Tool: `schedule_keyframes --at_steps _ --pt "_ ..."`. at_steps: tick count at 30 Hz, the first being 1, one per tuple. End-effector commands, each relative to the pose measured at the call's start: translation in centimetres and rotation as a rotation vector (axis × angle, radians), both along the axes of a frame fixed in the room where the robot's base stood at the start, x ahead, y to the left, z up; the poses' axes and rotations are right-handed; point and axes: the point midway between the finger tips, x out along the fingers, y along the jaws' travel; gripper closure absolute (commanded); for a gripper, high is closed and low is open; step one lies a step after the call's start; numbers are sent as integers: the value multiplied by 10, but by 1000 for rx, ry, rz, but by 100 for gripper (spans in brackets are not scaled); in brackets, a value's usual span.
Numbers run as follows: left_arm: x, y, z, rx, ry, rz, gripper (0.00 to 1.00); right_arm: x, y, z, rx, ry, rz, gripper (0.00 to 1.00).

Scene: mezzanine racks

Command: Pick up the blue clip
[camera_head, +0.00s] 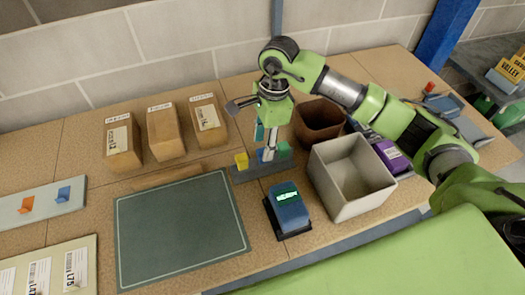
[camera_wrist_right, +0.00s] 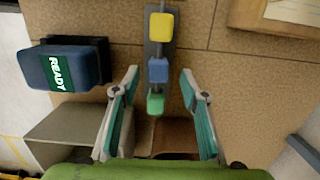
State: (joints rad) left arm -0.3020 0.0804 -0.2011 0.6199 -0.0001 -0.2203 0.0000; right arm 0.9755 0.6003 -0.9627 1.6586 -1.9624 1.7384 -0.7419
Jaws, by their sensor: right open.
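The blue clip (camera_head: 262,156) sits on a dark grey rail (camera_head: 247,174), between a yellow clip (camera_head: 241,160) and a green clip (camera_head: 284,149). In the right wrist view the blue clip (camera_wrist_right: 158,69) lies between the fingertips, with a gap on each side. My right gripper (camera_head: 268,150) is open and empty, pointing down over the rail; it partly covers the blue clip in the head view. The wrist view shows its two teal-padded fingers (camera_wrist_right: 159,74) spread wide. My left gripper is out of view.
A blue device reading READY (camera_head: 288,209) and a grey open bin (camera_head: 349,178) stand right of the rail; a brown bin (camera_head: 319,121) is behind. A green mat (camera_head: 180,230) lies left. Several cardboard boxes (camera_head: 164,132) stand at the back.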

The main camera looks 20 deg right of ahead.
Motion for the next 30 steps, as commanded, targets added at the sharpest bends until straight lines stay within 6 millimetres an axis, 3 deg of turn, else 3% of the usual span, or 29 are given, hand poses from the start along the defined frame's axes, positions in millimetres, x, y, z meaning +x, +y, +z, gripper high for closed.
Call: schedule_keyframes --at_steps 3,9,15,16,19,20,30 --pt "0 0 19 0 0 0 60 -5 2 -14 0 7 0 60" --pt "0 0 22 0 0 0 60 -3 5 -35 1 2 -1 60" --pt "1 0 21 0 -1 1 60 -3 5 -37 1 1 0 60" --pt "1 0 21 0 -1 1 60 -3 5 -37 1 1 0 62" --pt "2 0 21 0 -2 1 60 -3 5 -36 1 1 0 88" --pt "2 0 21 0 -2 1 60 -3 5 -36 1 1 0 91" --pt "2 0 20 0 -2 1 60 -2 5 -36 1 0 0 91"
